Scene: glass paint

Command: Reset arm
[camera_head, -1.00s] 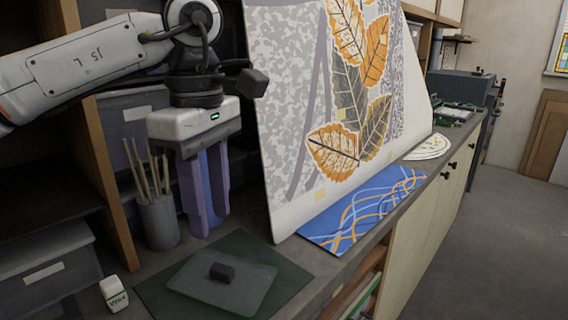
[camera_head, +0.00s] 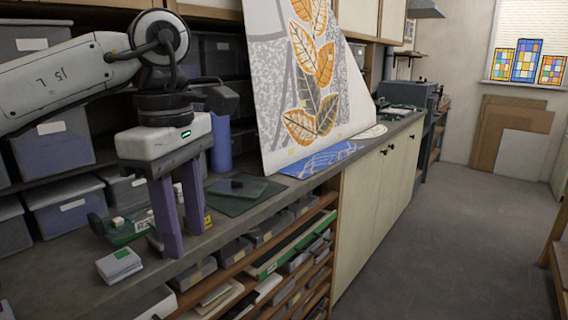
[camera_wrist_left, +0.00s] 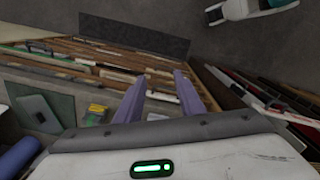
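My left arm comes in from the left in the head view. Its gripper (camera_head: 180,215) points down in front of the counter's front edge, with its two purple fingers apart and nothing between them. In the left wrist view the same gripper (camera_wrist_left: 163,90) shows its fingers spread over the shelves below the counter. My right gripper is not in the head view.
The counter (camera_head: 60,275) holds a white box (camera_head: 119,265), a dark green mat (camera_head: 226,202) with a glass plate, and a large leaf-patterned panel (camera_head: 270,90). Open shelves (camera_head: 265,265) lie below. The floor (camera_head: 450,230) at right is clear.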

